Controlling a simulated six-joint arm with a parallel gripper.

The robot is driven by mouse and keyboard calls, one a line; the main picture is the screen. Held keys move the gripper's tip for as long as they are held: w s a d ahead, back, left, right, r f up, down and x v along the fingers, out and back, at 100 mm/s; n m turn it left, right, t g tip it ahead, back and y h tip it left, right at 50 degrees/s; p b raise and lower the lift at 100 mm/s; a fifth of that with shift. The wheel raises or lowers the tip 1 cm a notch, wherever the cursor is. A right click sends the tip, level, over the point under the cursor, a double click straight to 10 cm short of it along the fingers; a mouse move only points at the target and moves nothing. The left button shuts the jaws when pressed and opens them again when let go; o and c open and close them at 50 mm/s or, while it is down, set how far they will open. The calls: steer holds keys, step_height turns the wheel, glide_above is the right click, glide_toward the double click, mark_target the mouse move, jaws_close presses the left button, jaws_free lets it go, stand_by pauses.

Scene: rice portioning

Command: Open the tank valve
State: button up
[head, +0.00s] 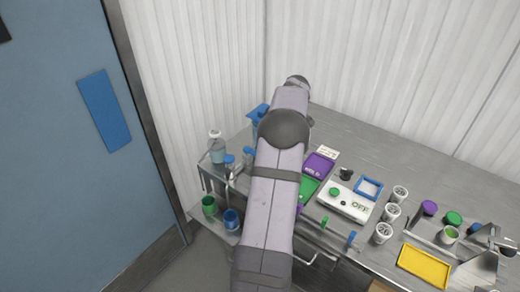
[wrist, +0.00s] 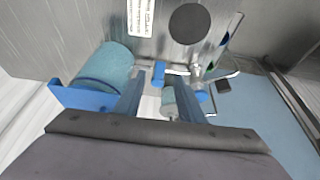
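A blue-teal cylinder that looks like the tank (wrist: 108,68) lies at the upper left of the wrist view, with a flat blue bracket (wrist: 68,97) beside it. A blue lever-like part (wrist: 158,74), which may be the valve handle, shows ahead of the fingers near a pale pipe. My gripper (wrist: 160,90) is open, its two fingers apart, with nothing visibly clamped between them. I cannot tell whether a finger touches the blue part. In the head view a blue piece (head: 257,113) shows left of my arm; my arm hides my gripper and most of this area.
A clear bottle (head: 217,150) stands on the bench's left end. Green (head: 209,206) and blue (head: 231,220) cups sit lower down. The bench's back right is clear.

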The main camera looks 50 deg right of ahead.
steer(key=shift+p+x, duration=1.15)
steer(key=shift+x, duration=2.05)
steer(key=shift+c, duration=0.6)
jaws_close()
